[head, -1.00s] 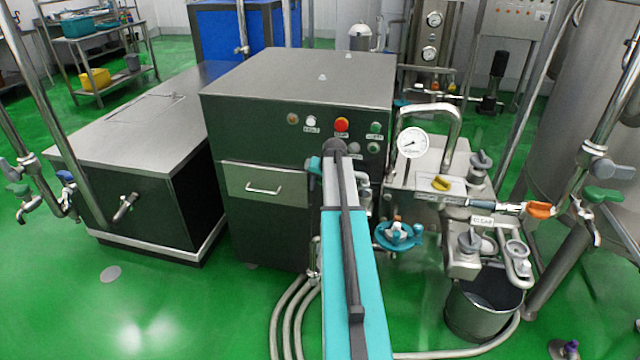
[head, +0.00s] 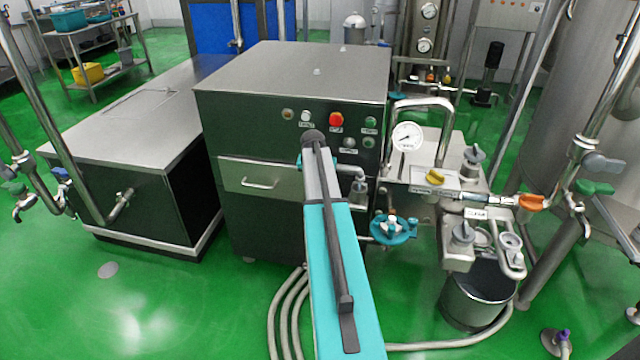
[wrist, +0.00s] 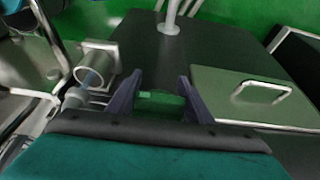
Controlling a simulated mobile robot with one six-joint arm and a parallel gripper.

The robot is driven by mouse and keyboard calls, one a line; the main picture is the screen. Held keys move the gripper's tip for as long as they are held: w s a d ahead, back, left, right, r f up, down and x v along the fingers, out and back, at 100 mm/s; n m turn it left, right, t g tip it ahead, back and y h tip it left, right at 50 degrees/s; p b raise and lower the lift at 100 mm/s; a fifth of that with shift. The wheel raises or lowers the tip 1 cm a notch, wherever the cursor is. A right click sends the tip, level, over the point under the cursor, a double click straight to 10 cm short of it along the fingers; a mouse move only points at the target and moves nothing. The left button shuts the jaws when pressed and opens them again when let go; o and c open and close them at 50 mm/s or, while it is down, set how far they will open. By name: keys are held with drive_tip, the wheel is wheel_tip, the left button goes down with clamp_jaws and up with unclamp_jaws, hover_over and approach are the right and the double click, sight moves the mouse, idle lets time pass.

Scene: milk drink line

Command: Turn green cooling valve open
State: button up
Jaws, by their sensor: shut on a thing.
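In the wrist view, my gripper (wrist: 157,98) has its two dark fingers on either side of a small green piece, the green valve handle (wrist: 161,104). The fingers are shut on it. The valve's body is mostly hidden beneath the gripper, so I cannot tell how far the handle is turned. In the head view, my arm reaches to the front of the dark machine and hides the fingertips and the green handle.
The dark steel machine (head: 290,75) has a drawer (head: 262,180) below its buttons. Right of my arm are a small tap (head: 359,184), a teal handwheel (head: 394,229) and a gauge (head: 407,137). A bucket (head: 478,305) and grey hoses (head: 285,315) stand lower.

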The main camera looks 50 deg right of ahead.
drive_tip(key=o, duration=1)
drive_tip(key=shift+w+d+r, duration=0.1)
drive_tip(key=shift+d+r, duration=0.1)
drive_tip(key=shift+d, duration=0.05)
drive_tip(key=shift+a+f, duration=0.1)
drive_tip(key=shift+a, duration=0.1)
drive_tip(key=b+v, duration=0.1)
drive_tip(key=v, duration=1.2)
drive_tip(key=shift+a+r, duration=0.15)
drive_tip(key=shift+r, duration=0.2)
